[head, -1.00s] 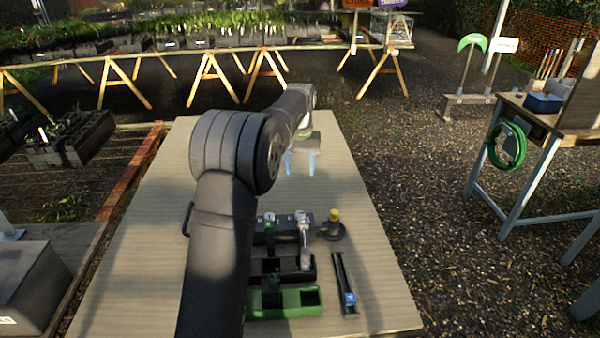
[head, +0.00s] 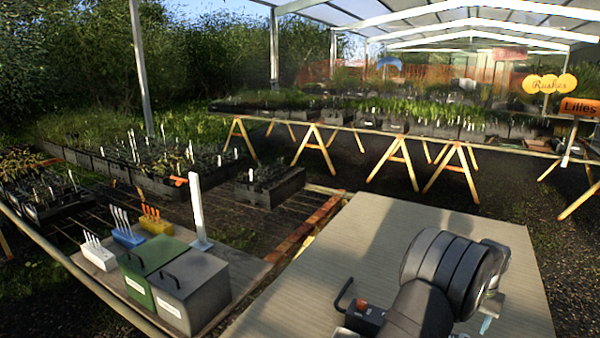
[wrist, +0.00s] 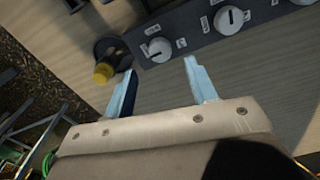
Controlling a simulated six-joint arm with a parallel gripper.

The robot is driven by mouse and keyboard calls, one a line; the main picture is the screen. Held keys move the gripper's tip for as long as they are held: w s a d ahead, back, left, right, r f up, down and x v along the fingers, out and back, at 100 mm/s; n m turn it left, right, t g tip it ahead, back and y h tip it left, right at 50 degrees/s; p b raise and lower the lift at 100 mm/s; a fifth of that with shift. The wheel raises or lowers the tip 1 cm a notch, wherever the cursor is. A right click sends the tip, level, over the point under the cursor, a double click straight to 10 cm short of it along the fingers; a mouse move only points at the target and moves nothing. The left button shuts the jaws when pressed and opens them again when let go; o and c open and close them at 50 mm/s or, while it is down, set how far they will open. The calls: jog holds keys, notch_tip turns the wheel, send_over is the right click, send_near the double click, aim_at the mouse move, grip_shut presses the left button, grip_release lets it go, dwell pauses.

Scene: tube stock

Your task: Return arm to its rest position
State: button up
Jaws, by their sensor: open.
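My gripper (wrist: 160,88) is open in the wrist view, with two pale blue fingers spread apart and nothing between them. Bare wood-grain table top shows beyond and between the fingers. In the head view my arm stands over the right part of the table (head: 370,240). Only a pale blue fingertip of my gripper (head: 486,325) shows there, low beside the arm. The rest of the gripper is hidden or cut off.
In the wrist view a dark panel (wrist: 195,38) with white knobs lies ahead of the fingers. A yellow-capped thing (wrist: 103,73) at a dark round base is beside the left finger. Grey (head: 190,290) and green (head: 150,268) boxes stand left of the table.

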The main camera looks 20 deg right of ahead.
aim_at(465, 337)
notch_tip(465, 337, down, 6)
jog(key=shift+r, duration=0.15)
dwell(0.4)
notch_tip(465, 337, up, 18)
notch_tip(465, 337, down, 18)
jog(key=shift+f, duration=0.1)
jog(key=m, duration=1.2)
jog(key=shift+m, duration=2.1)
